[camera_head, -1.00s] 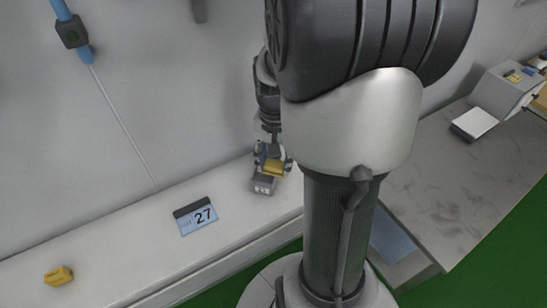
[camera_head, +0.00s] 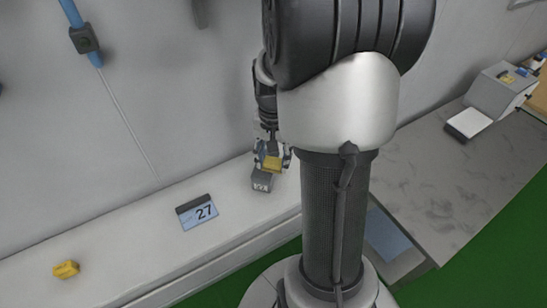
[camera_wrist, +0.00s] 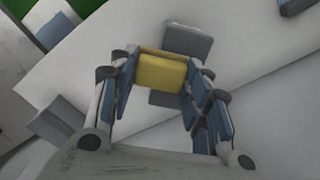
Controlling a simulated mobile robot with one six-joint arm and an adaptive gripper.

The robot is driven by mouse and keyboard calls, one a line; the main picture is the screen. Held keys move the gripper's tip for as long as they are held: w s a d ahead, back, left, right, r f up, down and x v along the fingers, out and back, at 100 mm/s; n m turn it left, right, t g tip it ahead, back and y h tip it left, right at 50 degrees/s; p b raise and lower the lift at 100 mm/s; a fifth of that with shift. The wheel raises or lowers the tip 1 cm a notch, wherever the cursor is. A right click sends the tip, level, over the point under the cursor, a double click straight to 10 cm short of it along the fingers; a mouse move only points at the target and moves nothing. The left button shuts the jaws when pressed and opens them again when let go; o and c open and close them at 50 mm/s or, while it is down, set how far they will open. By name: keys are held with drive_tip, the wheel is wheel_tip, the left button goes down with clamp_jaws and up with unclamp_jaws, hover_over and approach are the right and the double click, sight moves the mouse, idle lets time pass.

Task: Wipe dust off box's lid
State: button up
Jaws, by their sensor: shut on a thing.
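A small grey box (camera_head: 262,182) stands on the white bench, below my gripper (camera_head: 272,160) in the head view. My gripper is shut on a yellow block (camera_head: 272,165), perhaps a sponge. The block is at the far upper part of the box; whether it touches the lid is unclear. In the wrist view the yellow block (camera_wrist: 160,73) sits between the fingertips of my gripper (camera_wrist: 158,75). The grey box (camera_wrist: 188,45) shows behind it and partly hidden by it. Dust on the lid is too small to make out.
A sign marked 27 (camera_head: 198,212) and another yellow block (camera_head: 66,270) lie on the white bench (camera_head: 130,240) to the left. A grey marbled counter (camera_head: 440,170) with a white-topped item (camera_head: 471,123) stands at right. The wall is close behind my gripper.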

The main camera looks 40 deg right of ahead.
wheel_tip(320, 180, up, 2)
drive_tip(key=shift+d+r+p, duration=0.1)
drive_tip(key=shift+r+p, duration=0.1)
drive_tip(key=shift+p, duration=0.15)
drive_tip(key=shift+w+a+r+p, duration=0.25)
drive_tip(key=shift+w+r+p, duration=0.05)
drive_tip(key=shift+r+p, duration=0.4)
wheel_tip(320, 180, up, 4)
drive_tip(key=p, duration=0.3)
drive_tip(key=shift+s, duration=0.15)
